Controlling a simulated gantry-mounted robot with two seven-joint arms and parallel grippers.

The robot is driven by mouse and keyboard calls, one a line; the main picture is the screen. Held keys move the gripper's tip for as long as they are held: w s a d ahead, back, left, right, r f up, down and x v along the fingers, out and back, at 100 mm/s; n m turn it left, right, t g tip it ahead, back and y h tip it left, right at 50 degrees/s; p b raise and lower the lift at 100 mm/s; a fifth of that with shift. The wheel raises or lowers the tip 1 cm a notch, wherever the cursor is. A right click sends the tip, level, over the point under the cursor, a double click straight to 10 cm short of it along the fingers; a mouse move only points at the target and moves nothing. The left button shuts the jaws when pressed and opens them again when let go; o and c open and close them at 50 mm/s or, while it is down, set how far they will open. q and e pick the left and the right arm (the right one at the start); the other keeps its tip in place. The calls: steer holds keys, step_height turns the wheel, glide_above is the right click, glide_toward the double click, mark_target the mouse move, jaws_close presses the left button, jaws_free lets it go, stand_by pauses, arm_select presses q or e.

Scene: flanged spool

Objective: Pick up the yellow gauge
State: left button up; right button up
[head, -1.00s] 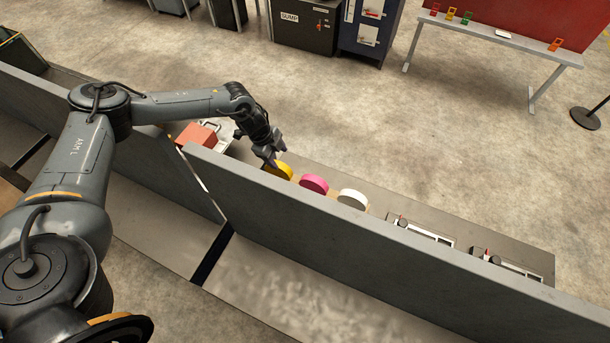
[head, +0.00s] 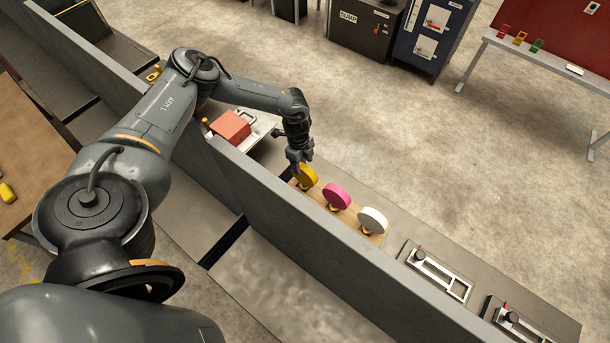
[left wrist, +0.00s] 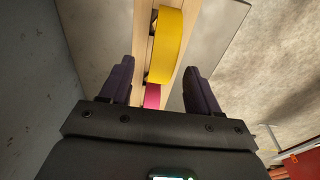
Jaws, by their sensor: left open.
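The yellow gauge (head: 308,176) is a thick round disc standing on edge in a wooden rack (head: 368,233), at the end of a row with a pink disc (head: 337,196) and a white disc (head: 373,220). My left gripper (head: 297,166) is at the upper left edge of the yellow gauge and partly covers it. In the left wrist view the open fingers (left wrist: 158,70) lie on either side of the yellow gauge (left wrist: 166,45), with room on both sides. The pink disc (left wrist: 152,96) shows behind it. My right gripper is not in view.
A long grey wall (head: 290,218) runs in front of the rack. A red block (head: 231,126) on a light tray lies left of my gripper. Two metal fixtures (head: 438,272) stand to the right.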

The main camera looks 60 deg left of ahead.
mark_target(304, 167)
arm_select(q)
steer(key=shift+w+d+f+p, duration=0.1)
steer(key=shift+f+p, duration=0.05)
steer(key=shift+f, duration=0.8)
steer(key=shift+w+d+f+p, duration=0.1)
steer(key=shift+d+f+p, duration=0.1)
steer(key=shift+f, duration=0.8)
steer(key=shift+w+d+f+p, duration=0.1)
steer(key=shift+f+p, duration=0.05)
steer(key=shift+f, duration=0.8)
jaws_close()
